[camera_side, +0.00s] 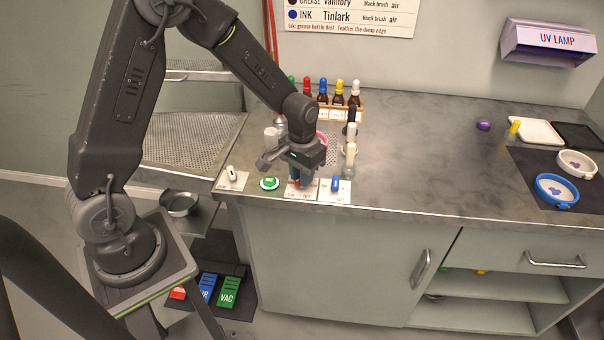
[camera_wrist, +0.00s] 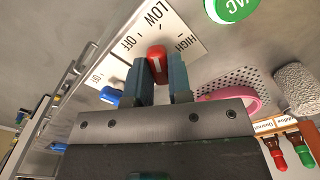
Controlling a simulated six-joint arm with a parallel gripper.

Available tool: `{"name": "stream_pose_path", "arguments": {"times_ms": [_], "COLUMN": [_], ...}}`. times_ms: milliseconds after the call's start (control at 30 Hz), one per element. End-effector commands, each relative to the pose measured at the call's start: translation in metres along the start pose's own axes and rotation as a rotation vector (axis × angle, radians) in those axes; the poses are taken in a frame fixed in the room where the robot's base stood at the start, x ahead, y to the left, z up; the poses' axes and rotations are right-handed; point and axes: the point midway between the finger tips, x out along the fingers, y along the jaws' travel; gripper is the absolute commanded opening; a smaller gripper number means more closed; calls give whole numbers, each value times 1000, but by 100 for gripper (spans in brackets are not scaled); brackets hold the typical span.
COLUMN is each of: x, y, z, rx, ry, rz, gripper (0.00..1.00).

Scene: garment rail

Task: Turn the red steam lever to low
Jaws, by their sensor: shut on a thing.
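The red steam lever (camera_wrist: 156,52) stands on a white plate (camera_wrist: 176,22) marked OFF, LOW and HIGH in the wrist view. LOW is above the lever in that picture, OFF to the left and HIGH to the right. My gripper (camera_wrist: 159,76) is shut on the lever, with one grey-blue finger on each side. In the side view my gripper (camera_side: 301,178) is down at the counter's front edge and mostly hides the lever. Which mark the lever points at is hard to tell, as the fingers cover part of it.
A green VAC button (camera_wrist: 232,6) and a blue lever (camera_wrist: 111,95) flank the plate; the blue lever also shows in the side view (camera_side: 336,184). A pink ring (camera_wrist: 240,97) and a rack of bottles (camera_side: 340,111) stand behind. The counter's right middle (camera_side: 430,140) is clear.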

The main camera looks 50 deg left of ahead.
Motion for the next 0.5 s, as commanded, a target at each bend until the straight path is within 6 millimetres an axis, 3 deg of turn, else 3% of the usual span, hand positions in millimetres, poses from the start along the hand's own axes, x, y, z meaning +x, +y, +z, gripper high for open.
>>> {"name": "stream_pose_path", "arguments": {"times_ms": [500], "x": [0], "y": [0], "z": [1], "rx": [194], "ry": [-5], "rz": [0], "gripper": [0]}}
